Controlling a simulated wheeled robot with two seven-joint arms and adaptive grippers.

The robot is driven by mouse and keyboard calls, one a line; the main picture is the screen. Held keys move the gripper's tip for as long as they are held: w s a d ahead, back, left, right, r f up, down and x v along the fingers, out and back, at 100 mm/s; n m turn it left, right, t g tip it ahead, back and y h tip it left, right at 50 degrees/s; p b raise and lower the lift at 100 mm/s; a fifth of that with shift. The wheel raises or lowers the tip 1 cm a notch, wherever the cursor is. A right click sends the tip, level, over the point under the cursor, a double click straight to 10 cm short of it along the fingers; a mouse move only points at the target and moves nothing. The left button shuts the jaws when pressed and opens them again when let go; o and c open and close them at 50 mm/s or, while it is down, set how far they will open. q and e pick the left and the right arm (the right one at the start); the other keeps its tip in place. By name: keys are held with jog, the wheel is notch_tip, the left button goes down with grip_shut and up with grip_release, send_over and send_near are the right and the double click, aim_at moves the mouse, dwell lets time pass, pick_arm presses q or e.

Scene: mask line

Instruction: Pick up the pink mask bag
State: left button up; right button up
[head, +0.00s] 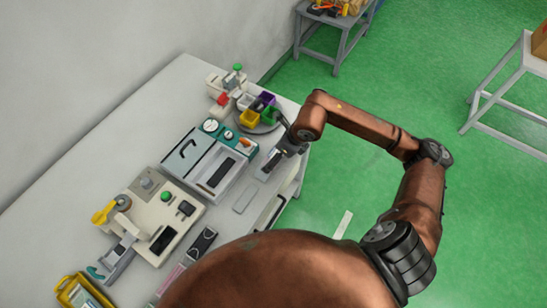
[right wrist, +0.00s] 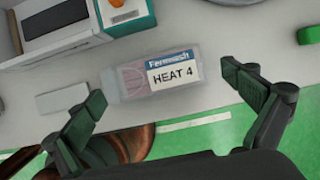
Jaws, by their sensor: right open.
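In the right wrist view a clear bag with a pinkish content (right wrist: 133,80) lies flat on the table, with a white label reading "HEAT 4". It looks like the pink mask bag. My right gripper (right wrist: 163,84) is open above it, one finger on each side of the bag, with nothing held. In the head view my right gripper (head: 272,162) reaches down at the table's right edge and largely covers the bag there. My left gripper is not in view.
The white table (head: 120,110) holds a teal-and-white machine (head: 205,160), a beige device (head: 155,215) with a green button, and a round tray of coloured bins (head: 262,122). A flat grey plate (head: 244,198) lies near the gripper. Green floor is beyond the table edge.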

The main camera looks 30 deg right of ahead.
jog(key=shift+x, duration=0.95)
jog(key=shift+r, duration=0.1)
jog(key=c, duration=0.9)
jog(key=shift+r, duration=0.1)
